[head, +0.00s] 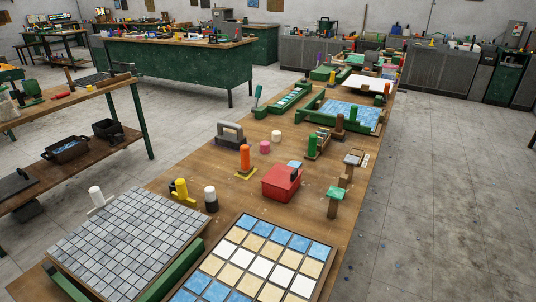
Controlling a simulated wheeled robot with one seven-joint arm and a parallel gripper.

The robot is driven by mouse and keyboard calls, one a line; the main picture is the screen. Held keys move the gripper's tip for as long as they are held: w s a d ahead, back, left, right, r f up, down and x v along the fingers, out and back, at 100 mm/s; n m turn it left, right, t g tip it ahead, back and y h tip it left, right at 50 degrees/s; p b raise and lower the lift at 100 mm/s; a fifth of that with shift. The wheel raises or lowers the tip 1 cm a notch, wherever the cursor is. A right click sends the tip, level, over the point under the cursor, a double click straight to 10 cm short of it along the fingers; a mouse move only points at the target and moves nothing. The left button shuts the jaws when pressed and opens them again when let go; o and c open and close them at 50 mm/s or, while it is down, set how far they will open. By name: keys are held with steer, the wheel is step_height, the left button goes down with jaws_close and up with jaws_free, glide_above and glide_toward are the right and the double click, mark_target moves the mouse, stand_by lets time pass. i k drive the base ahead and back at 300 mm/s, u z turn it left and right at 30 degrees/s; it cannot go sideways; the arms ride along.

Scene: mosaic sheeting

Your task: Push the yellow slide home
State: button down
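A small yellow piece (181,189) with an upright rounded knob stands on the long wooden bench, just behind the far right corner of the grey mosaic sheet (125,240). It may be the yellow slide. My gripper is not in view.
A red box (282,183), a grey-handled block (230,134) and a green-topped post (334,202) stand beyond. A blue, cream and white tile panel (262,262) lies in front.

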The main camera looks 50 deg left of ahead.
mark_target(182, 194)
steer(key=i, duration=1.25)
steer(key=u, duration=3.25)
steer(key=i, duration=0.5)
steer(key=u, duration=0.05)
